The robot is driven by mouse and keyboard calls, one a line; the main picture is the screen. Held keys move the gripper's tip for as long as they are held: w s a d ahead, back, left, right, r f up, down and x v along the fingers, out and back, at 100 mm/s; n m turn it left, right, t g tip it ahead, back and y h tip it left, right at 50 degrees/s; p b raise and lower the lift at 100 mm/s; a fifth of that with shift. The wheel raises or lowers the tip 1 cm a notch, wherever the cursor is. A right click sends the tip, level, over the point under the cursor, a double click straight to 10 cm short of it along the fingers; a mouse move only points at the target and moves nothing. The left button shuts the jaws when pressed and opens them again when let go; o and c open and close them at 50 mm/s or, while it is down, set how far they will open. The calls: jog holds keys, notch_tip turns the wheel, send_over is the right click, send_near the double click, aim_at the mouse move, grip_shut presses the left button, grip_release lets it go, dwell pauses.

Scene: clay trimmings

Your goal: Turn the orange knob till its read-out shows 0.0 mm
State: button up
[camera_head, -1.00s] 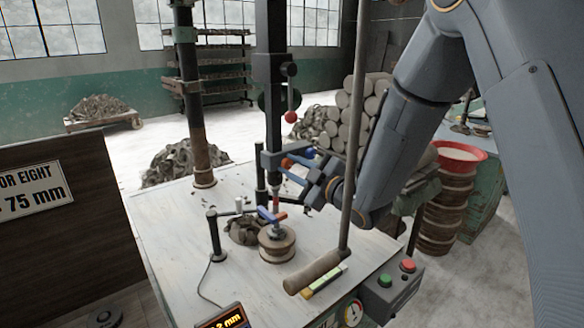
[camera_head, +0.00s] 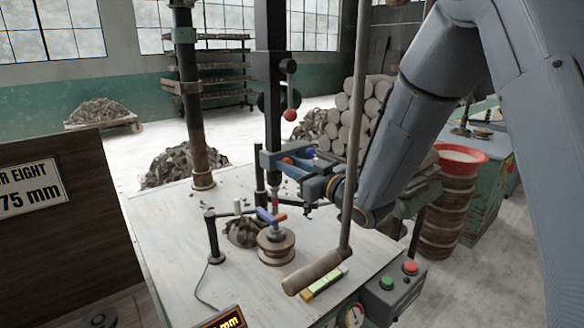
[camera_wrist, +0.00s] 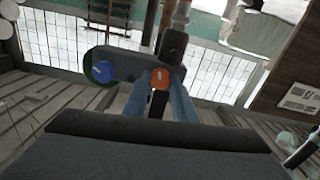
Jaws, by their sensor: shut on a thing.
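The orange knob (camera_wrist: 160,78) has a white mark and sits on a dark bracket beside a blue knob (camera_wrist: 102,72). In the head view the orange knob (camera_head: 287,160) is small and partly covered by my gripper (camera_head: 292,168). My gripper (camera_wrist: 158,94) is shut on the orange knob, with one blue finger on each side of it. The read-out (camera_head: 226,321) is cut off by the bottom edge; "mm" shows, but I cannot read its number.
A long lever with a brown grip (camera_head: 315,273) crosses in front of the bench. A blue-and-orange crosspiece stands above a round clay piece (camera_head: 276,247). Green and red buttons (camera_head: 386,282) are at the front right. A red basin (camera_head: 460,157) stands behind.

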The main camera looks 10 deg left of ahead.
jog(key=shift+m, duration=0.6)
jog(key=shift+f, duration=0.1)
jog(key=o, duration=1)
jog(key=shift+o, duration=0.2)
jog(key=b+v, duration=0.2)
jog(key=v, duration=0.6)
